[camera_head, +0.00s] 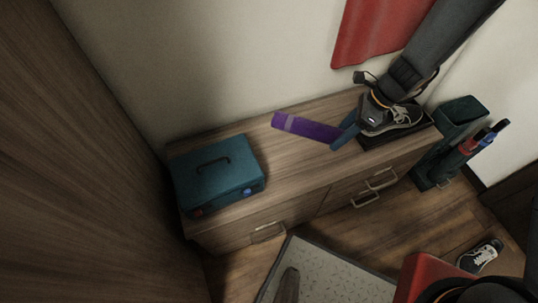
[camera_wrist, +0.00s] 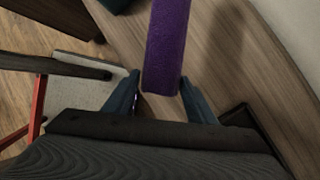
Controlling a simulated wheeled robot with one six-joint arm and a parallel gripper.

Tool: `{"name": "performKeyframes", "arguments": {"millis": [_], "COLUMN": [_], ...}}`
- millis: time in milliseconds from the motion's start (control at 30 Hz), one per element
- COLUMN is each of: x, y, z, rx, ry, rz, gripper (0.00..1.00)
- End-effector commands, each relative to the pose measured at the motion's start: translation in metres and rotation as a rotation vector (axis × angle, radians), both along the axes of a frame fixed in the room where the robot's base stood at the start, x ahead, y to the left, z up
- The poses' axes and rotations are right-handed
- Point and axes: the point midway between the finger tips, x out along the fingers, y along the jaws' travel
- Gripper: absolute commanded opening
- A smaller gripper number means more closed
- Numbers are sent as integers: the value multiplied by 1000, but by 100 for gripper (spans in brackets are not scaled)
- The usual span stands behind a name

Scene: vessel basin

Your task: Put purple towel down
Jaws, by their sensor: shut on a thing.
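The purple towel (camera_head: 305,127) is a long rolled or folded strip with a paler band near its left end. It also shows in the wrist view (camera_wrist: 166,45), running up from between the fingers. My gripper (camera_head: 345,131) is shut on the towel's right end, over the wooden cabinet top (camera_head: 290,170). In the wrist view my gripper (camera_wrist: 162,92) has one blue finger on each side of the towel. I cannot tell whether the towel touches the cabinet top; a shadow lies beside it in the wrist view.
A teal toolbox (camera_head: 217,175) stands on the cabinet's left end. A sneaker (camera_head: 394,120) sits on a dark tray at the right end. A teal stand (camera_head: 449,145) holds umbrellas beside the cabinet. A red cloth (camera_head: 372,32) hangs above. The cabinet top between toolbox and towel is bare.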

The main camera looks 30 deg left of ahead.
Motion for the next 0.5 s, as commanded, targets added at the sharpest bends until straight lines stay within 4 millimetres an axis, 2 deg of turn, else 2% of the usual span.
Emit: {"name": "performKeyframes", "arguments": {"millis": [267, 500], "x": [1, 0], "y": [6, 6], "z": [-7, -47], "rx": [1, 0], "ry": [1, 2], "rz": [-48, -45], "gripper": [27, 27]}}
